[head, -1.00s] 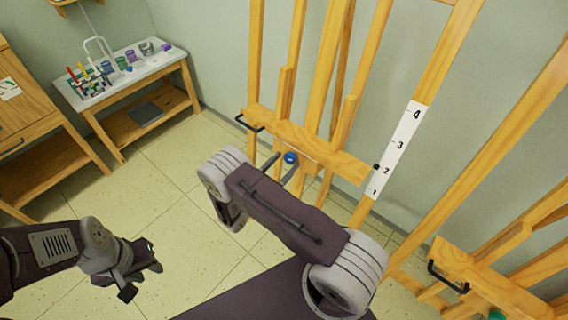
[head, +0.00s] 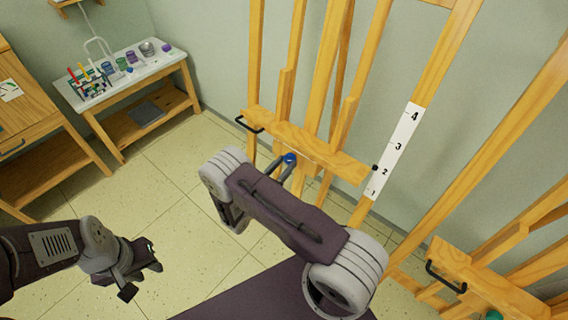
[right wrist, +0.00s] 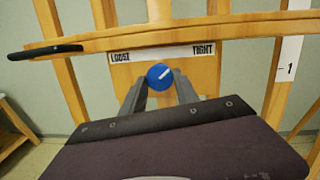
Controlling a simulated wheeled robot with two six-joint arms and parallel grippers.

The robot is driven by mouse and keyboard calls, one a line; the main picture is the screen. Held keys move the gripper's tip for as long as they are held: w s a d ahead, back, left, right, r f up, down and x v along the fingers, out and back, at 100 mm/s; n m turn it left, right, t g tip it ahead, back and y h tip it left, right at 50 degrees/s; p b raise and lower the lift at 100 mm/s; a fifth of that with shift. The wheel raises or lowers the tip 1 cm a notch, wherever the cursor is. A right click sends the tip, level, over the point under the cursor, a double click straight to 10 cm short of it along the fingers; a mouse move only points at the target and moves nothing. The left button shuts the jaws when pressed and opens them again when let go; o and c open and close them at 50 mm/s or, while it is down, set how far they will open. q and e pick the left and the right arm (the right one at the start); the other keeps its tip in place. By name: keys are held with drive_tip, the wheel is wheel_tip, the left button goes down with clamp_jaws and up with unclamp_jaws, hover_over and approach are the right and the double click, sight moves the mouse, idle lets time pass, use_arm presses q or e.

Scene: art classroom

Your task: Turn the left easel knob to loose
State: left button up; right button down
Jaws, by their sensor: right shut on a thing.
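The left easel's blue knob (right wrist: 161,76) sits on a wooden panel under a label strip (right wrist: 162,54) reading LOOSE at left and TIGHT at right. The knob's white mark slants up and right, towards TIGHT. My right gripper (right wrist: 161,82) is shut on the knob, one grey finger on each side. In the head view the knob (head: 290,159) shows as a small blue spot between the fingertips of my right gripper (head: 287,164). My left gripper (head: 145,276) is open and empty over the floor at lower left, away from the easel.
The left easel's crossbar (head: 305,143) has a black handle (head: 249,124) at its left end, beside a numbered scale (head: 397,147) on the right. Another easel (head: 490,278) stands at lower right. A side table (head: 125,75) with art supplies is at back left. Floor between is clear.

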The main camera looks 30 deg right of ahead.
drive_tip(key=n, duration=0.2)
drive_tip(key=n+p, duration=0.1)
drive_tip(key=n, duration=0.1)
drive_tip(key=n+y+p, duration=0.1)
drive_tip(key=n, duration=0.1)
drive_tip(key=shift+s+r+t, duration=0.1)
drive_tip(key=shift+r+t, duration=0.15)
drive_tip(key=shift+t, duration=0.15)
drive_tip(key=n+y+p, duration=0.1)
drive_tip(key=n+p, duration=0.2)
drive_tip(key=n, duration=0.3)
drive_tip(key=shift+d+r+n, duration=0.1)
drive_tip(key=shift+n, duration=0.3)
drive_tip(key=n+y+p, duration=0.1)
drive_tip(key=n+p, duration=0.1)
drive_tip(key=n, duration=0.3)
drive_tip(key=shift+r+g, duration=0.15)
drive_tip(key=shift+g, duration=0.25)
drive_tip(key=shift+n+g+p, duration=0.3)
drive_tip(key=shift+n+p, duration=0.2)
drive_tip(key=shift+n, duration=1.6)
drive_tip(key=c, duration=0.9)
unclamp_jaws()
